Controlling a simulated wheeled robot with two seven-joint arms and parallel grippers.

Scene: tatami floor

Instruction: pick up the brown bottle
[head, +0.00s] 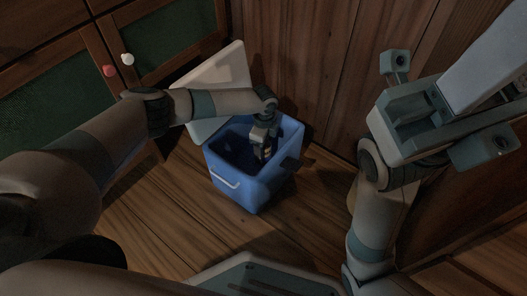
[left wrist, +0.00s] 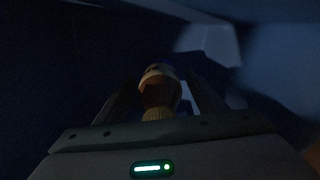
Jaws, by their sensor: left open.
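A blue cooler box (head: 254,186) stands open on the wooden floor in the head view. My left gripper (head: 264,152) reaches down into it, and the box walls partly hide its fingers. In the left wrist view, the brown bottle (left wrist: 158,95) stands between the two open fingers, with a pale band near its top and a pale part closer to the camera. The picture is dark, so I cannot tell whether the fingers touch it. My right gripper (head: 430,112) is at the right of the head view, away from the box; its jaw state is unclear.
The cooler's white lid (head: 222,88) leans open behind it, near my left forearm. A wooden wall (head: 310,60) rises close behind. Cabinet doors with a red knob (head: 109,71) and a white knob (head: 127,59) are at the upper left. The floor left of the box is clear.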

